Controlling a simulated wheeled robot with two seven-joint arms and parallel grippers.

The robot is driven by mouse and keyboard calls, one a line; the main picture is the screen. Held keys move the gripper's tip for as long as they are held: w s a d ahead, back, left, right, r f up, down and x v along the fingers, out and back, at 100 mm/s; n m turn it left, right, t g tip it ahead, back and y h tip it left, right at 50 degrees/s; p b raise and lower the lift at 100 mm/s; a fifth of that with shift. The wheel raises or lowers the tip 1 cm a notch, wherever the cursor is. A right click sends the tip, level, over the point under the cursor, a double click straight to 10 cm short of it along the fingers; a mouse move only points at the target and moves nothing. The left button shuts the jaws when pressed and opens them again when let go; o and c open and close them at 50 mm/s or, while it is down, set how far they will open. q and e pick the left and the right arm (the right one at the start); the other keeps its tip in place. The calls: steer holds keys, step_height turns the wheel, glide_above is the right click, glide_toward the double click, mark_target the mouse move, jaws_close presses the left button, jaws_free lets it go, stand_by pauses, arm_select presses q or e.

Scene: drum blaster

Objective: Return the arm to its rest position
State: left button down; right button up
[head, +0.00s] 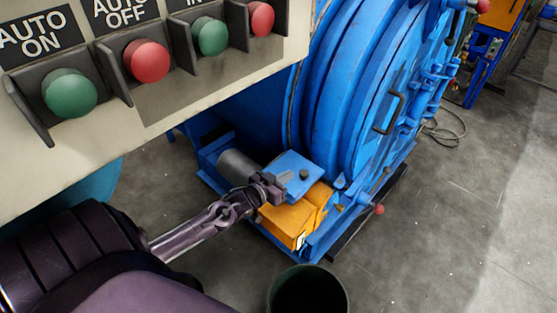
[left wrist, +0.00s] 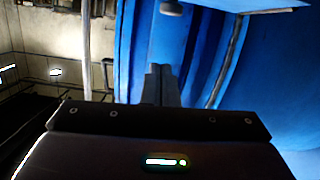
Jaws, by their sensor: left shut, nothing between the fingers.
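My left arm comes in from the lower left in the head view. My left gripper (head: 268,188) is shut and empty, in front of the lower part of the blue drum machine (head: 340,90) as the head camera sees it. In the left wrist view the gripper's fingers (left wrist: 162,80) are together, with the blue machine (left wrist: 205,50) beyond them. I cannot tell how far the fingers are from it. My right gripper shows in neither view.
A control panel (head: 190,95) with green and red buttons fills the upper left, above my left arm. An orange box (head: 288,222) sits at the machine's base. A dark round bin (head: 308,290) stands at the bottom. Bare floor (head: 440,230) lies to the right.

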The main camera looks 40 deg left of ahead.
arm_select(q)
steer(key=shift+v, duration=1.5)
